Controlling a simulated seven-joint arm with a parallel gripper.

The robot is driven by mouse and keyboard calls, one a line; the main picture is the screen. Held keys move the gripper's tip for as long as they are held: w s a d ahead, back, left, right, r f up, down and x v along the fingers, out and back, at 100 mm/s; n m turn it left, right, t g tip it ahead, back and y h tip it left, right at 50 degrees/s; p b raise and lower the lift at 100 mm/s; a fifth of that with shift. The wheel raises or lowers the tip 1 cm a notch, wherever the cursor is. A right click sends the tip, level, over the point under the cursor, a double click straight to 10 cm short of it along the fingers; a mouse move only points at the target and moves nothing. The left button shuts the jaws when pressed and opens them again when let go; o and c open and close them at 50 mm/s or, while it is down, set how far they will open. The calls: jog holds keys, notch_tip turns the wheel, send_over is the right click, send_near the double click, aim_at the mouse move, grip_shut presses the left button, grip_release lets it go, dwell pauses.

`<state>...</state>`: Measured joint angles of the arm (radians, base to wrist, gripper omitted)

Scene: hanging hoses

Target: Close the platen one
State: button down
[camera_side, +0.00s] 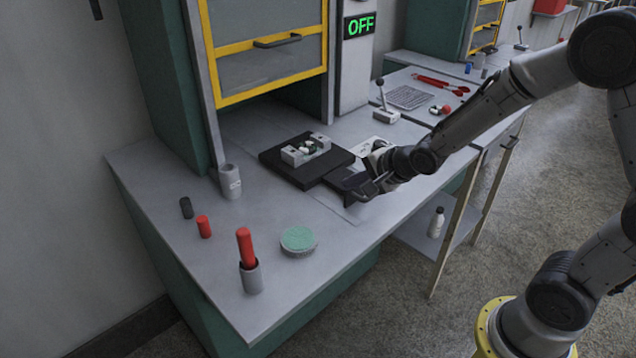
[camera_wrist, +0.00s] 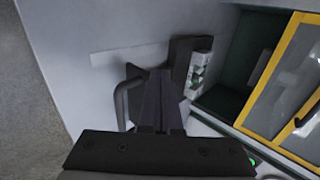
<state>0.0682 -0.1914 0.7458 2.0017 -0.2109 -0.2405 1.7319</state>
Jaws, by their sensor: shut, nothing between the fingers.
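The platen (camera_side: 278,165) is a dark flat plate lying on the grey bench in front of the machine opening. A light grey fixture block (camera_side: 306,149) with small white and dark parts sits on it. It also shows in the wrist view (camera_wrist: 198,75). A dark bar handle (camera_wrist: 122,103) stands at the platen's near side. My gripper (camera_side: 362,188) is shut and empty beside the platen's handle end. In the wrist view its closed fingers (camera_wrist: 157,80) lie between the handle and the platen. I cannot tell whether they touch either.
A yellow-framed guard (camera_side: 266,60) hangs above the opening, with a lit OFF sign (camera_side: 360,25). A lever box (camera_side: 386,115) stands behind my gripper. Grey cups, red and dark cylinders and a green-topped disc (camera_side: 298,239) occupy the bench's left part.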

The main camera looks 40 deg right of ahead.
aim_at(281, 163)
jog(key=x, duration=0.9)
jog(key=w, duration=0.3)
jog(key=shift+w+f, duration=0.1)
jog(key=shift+w, duration=0.5)
jog(key=w, duration=1.3)
jog(key=shift+w, duration=0.1)
